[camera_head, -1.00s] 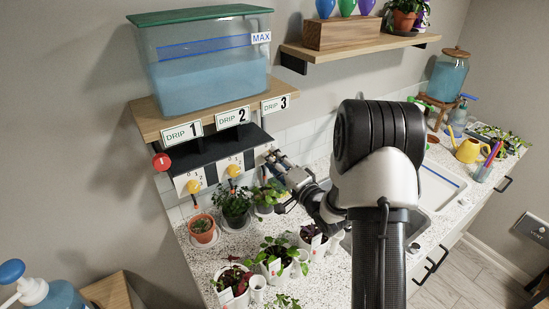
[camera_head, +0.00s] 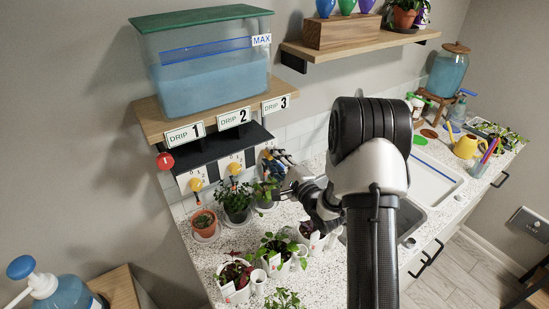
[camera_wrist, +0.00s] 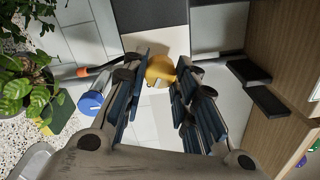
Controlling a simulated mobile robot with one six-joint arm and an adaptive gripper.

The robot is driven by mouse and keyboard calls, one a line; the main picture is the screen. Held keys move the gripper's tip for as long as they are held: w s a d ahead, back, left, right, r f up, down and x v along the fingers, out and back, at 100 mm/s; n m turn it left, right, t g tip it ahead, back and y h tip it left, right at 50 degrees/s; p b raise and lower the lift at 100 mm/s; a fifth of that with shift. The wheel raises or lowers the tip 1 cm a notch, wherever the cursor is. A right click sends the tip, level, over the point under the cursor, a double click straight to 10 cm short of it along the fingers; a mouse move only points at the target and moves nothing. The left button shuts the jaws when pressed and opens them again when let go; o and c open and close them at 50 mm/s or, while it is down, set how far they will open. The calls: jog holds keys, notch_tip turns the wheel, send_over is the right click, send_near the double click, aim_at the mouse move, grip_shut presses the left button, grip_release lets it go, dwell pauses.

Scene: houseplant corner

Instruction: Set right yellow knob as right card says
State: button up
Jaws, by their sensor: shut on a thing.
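My gripper (camera_head: 277,162) reaches the right end of the dark strip under the tank shelf. In the wrist view, my gripper (camera_wrist: 158,90) has its blue-padded fingers closed on both sides of the right yellow knob (camera_wrist: 160,69). The knob's rounded front shows between the fingertips, against a pale panel. In the head view my gripper hides this knob and most of the right card. The card's writing cannot be read, and the knob's setting cannot be told. The label DRIP 3 (camera_head: 274,104) is above.
Two other yellow knobs, left (camera_head: 196,185) and middle (camera_head: 234,168), sit on white cards. A red round tag (camera_head: 165,161) hangs at the left. Potted plants (camera_head: 236,203) stand close below. The water tank (camera_head: 205,75) is above. The sink (camera_head: 433,180) is to the right.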

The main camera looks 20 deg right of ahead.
dwell(0.4)
jog(key=o, duration=1.1)
jog(key=s, duration=0.4)
jog(key=s+d, duration=0.1)
jog(key=s, duration=0.3)
jog(key=s+d, duration=0.1)
jog(key=s, duration=0.3)
jog(key=shift+f, duration=0.15)
jog(key=shift+w+d, duration=0.1)
